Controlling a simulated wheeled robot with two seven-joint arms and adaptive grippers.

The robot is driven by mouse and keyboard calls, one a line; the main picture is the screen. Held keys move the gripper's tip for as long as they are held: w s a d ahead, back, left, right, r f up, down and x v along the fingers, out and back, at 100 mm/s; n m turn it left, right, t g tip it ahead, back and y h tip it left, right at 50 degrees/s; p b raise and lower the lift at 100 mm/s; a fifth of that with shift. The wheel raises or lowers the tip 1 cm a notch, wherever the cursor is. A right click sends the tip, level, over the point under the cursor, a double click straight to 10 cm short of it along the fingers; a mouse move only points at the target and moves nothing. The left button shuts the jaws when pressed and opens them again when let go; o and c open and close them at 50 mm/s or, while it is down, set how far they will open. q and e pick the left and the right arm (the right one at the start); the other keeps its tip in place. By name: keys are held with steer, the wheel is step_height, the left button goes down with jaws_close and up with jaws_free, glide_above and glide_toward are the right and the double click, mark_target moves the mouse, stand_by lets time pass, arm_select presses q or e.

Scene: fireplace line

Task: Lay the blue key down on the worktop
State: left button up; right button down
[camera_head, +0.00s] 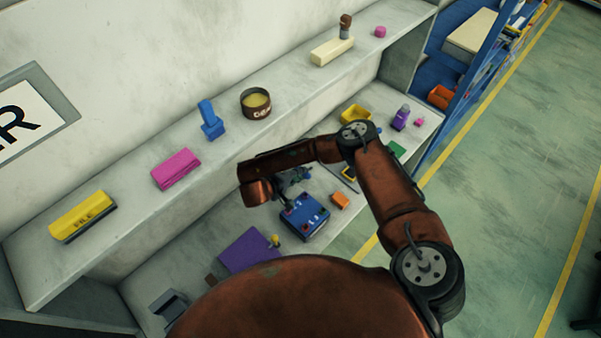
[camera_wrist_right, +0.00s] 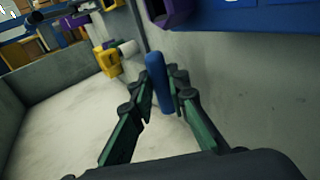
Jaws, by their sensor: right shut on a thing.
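My right gripper (camera_head: 294,177) hangs over the lower worktop (camera_head: 196,268), between the shelf and the blue box. In the right wrist view its two green fingers (camera_wrist_right: 163,88) are closed around the blue key (camera_wrist_right: 156,72), a rounded upright blue bar. The key's lower end is partly hidden by the fingers, and I cannot tell whether it touches the worktop. In the head view the key is too small and covered to make out clearly. My left gripper is not in view.
A blue box with red knobs (camera_head: 305,217), an orange block (camera_head: 340,200) and a purple mat (camera_head: 248,252) lie near the gripper. The raised shelf (camera_head: 130,215) holds a yellow block (camera_head: 82,215), a pink block (camera_head: 176,169), a blue object (camera_head: 211,121) and a round tin (camera_head: 256,103).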

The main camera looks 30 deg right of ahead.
steer(key=shift+f, duration=0.25)
stand_by(0.5)
steer(key=c, duration=2.3)
jaws_free()
steer(key=o, duration=0.4)
steer(key=o, duration=0.4)
steer(key=shift+o, duration=0.2)
steer(key=shift+c, duration=0.6)
steer(key=c, duration=0.4)
steer(key=shift+c, duration=0.2)
steer(key=shift+s+a+f+b, duration=0.25)
steer(key=shift+a+f+b, duration=0.1)
steer(key=shift+a, duration=0.3)
steer(key=shift+s+a+f+b, duration=0.25)
steer(key=shift+a+b, duration=0.1)
steer(key=shift+a, duration=0.3)
